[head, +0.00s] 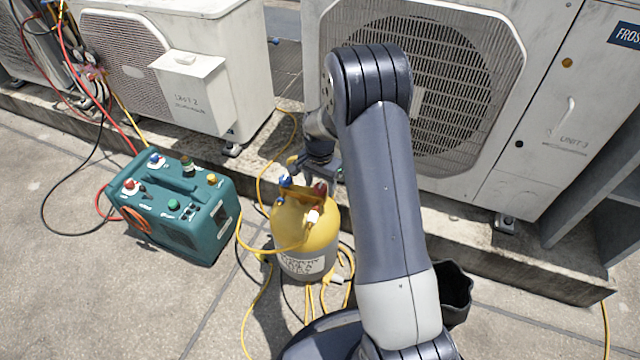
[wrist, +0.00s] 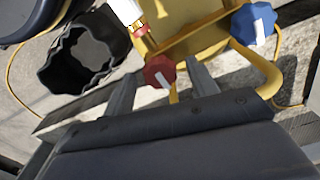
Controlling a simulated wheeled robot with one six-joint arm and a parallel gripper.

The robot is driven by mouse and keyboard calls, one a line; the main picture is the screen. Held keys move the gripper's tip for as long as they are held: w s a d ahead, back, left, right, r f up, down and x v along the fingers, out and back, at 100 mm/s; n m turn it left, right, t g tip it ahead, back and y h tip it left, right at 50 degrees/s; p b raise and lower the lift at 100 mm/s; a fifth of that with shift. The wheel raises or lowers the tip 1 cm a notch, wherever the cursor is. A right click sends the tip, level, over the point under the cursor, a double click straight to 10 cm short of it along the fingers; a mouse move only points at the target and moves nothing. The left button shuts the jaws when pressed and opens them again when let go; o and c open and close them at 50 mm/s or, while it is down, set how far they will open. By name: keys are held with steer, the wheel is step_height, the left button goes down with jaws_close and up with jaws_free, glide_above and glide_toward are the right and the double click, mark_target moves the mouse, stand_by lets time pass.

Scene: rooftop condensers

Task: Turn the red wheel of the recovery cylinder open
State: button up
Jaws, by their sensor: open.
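The yellow recovery cylinder (head: 303,243) stands on the paving, partly behind my arm. Its red wheel (head: 321,188) and blue wheel (head: 285,181) sit on top. In the wrist view the red wheel (wrist: 158,71) shows a white mark and lies between the tips of my open, empty gripper (wrist: 160,84). I cannot tell whether the fingers are around it or still short of it; no contact is visible. The blue wheel (wrist: 254,25) is to the right of the fingers. In the head view my gripper is over the cylinder, largely hidden by my arm.
A teal recovery machine (head: 180,205) stands left of the cylinder. Yellow hoses (head: 262,290) loop around the cylinder's foot. Condenser units (head: 425,75) stand on a ledge behind. A dark open bin (wrist: 85,60) is left in the wrist view. A white hose fitting (wrist: 128,12) sits near the red wheel.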

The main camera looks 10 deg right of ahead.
steer(key=shift+c, duration=0.5)
steer(key=c, duration=0.9)
steer(key=shift+o, duration=0.2)
